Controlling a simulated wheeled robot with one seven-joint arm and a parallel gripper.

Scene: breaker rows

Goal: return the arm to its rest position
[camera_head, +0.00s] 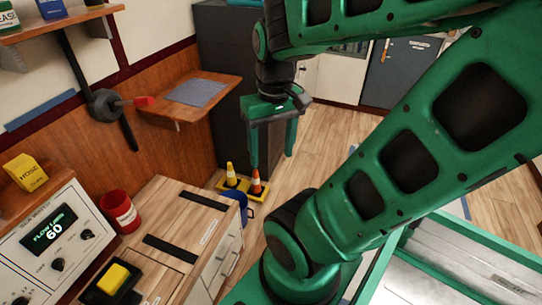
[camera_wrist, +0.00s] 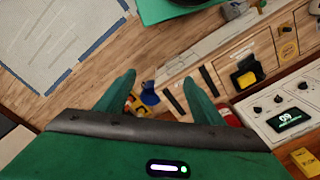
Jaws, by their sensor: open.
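My green arm reaches across the upper right of the head view, with the gripper (camera_head: 272,160) hanging downward from it in mid-air. The two fingers are apart and nothing shows between them. In the wrist view my gripper (camera_wrist: 160,88) also has its two green fingers spread, with floor and the wooden counter beyond. It stands clear of the counter (camera_head: 165,205) and in front of a dark cabinet.
A wooden shelf (camera_head: 190,97) and a wall lever with a red handle (camera_head: 144,102) are left of my gripper. The counter bears a red can (camera_head: 118,208), a yellow button (camera_head: 113,278) and a control box (camera_head: 50,240).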

